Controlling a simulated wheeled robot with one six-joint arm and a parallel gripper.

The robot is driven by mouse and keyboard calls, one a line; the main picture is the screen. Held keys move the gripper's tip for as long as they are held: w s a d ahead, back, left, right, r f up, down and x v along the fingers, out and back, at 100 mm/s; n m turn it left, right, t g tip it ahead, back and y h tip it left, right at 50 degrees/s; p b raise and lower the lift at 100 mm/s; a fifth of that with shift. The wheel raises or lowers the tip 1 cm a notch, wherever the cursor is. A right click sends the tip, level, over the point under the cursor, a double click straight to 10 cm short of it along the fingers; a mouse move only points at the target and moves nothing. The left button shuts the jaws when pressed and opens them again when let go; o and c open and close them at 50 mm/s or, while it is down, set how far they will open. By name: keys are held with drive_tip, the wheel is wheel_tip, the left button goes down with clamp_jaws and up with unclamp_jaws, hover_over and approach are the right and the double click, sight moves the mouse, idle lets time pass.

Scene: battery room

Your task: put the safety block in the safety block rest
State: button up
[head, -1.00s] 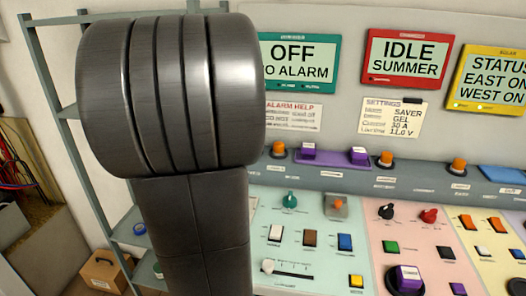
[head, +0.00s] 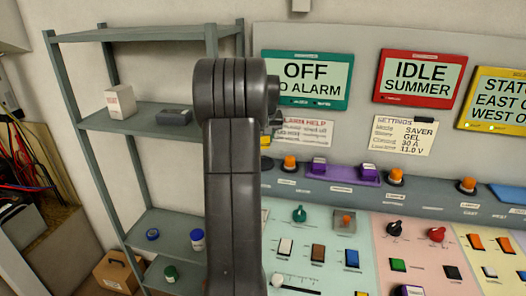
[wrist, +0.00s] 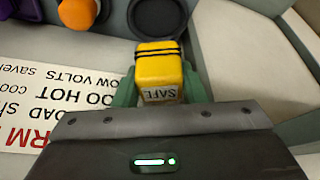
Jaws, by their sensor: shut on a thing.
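The safety block is a yellow block marked SAFE with dark bands (wrist: 160,68). It sits between the green fingers of my gripper (wrist: 160,86), which is shut on it. In the head view a small yellow part of the block (head: 266,141) shows beside my dark arm, in front of the alarm help card; the arm hides most of the gripper.
The console ledge carries orange buttons (head: 396,177) and a purple holder (head: 342,173) with purple pieces. The alarm help card (wrist: 62,110) lies beside the gripper. Screens (head: 305,79) stand above. A grey shelf (head: 140,122) with small items is on the left.

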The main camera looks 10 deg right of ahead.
drive_tip(key=f, duration=0.5)
drive_tip(key=shift+s+f+p, duration=0.2)
drive_tip(key=shift+s+p, duration=0.05)
drive_tip(key=shift+p, duration=0.15)
drive_tip(key=shift+w+f+p, duration=0.3)
drive_tip(key=shift+f, duration=0.3)
drive_tip(key=shift+f, duration=0.2)
drive_tip(key=o, duration=1)
drive_tip(key=shift+r, duration=0.1)
drive_tip(key=shift+r, duration=0.2)
drive_tip(key=b+v, duration=0.1)
drive_tip(key=v, duration=1.1)
